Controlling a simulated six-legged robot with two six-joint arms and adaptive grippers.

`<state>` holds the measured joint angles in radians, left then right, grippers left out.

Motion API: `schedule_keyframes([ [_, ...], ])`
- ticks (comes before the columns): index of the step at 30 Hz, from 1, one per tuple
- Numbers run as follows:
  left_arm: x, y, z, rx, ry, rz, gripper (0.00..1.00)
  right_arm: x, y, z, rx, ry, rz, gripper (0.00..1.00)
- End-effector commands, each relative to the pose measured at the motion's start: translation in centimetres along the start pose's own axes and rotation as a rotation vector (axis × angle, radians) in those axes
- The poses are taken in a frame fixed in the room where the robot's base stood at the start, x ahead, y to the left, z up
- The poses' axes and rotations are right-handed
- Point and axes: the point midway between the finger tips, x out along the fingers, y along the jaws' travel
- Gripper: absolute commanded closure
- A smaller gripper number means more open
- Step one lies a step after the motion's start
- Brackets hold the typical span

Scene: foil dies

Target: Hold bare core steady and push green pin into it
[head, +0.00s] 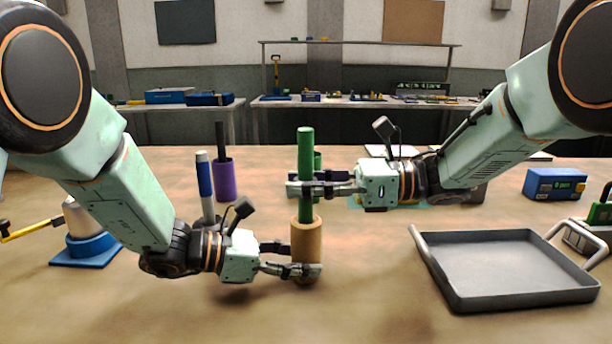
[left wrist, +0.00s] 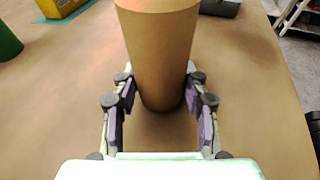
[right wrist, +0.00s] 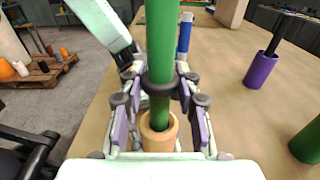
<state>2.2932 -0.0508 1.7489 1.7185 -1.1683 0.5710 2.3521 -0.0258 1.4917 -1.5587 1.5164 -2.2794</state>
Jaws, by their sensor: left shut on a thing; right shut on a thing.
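The bare core (head: 306,242) is a tan upright hollow cylinder on the table. My left gripper (head: 305,272) is shut on it near its base; the left wrist view shows the core (left wrist: 160,50) between the two fingers (left wrist: 160,105). The green pin (head: 305,150) stands upright above the core. My right gripper (head: 306,188) is shut around the pin's middle. In the right wrist view the pin's lower end (right wrist: 160,108) sits in the mouth of the core (right wrist: 150,140). How deep it reaches is hidden by the core wall.
A purple core with a dark pin (head: 223,180) and a blue-and-white pin (head: 204,180) stand behind left. A green cylinder (head: 318,161) stands behind the pin. A grey tray (head: 505,302) lies right; a blue box (head: 553,184) is farther back. A white cone on a blue base (head: 85,250) stands left.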

Motion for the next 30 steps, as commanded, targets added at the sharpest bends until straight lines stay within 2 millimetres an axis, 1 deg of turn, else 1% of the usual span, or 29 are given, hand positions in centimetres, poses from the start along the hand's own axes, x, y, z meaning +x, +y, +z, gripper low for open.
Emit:
schedule_keyframes([
  [16, 0.0, 0.0, 0.0, 0.000, 0.000, 0.000, 0.73, 0.1, 0.0, -2.3, 0.001, 0.000, 0.000, 1.00],
  [30, 0.0, 0.0, 0.0, 0.000, 0.000, 0.000, 0.73, 0.1, 0.0, -2.9, -0.001, -0.001, 0.000, 1.00],
])
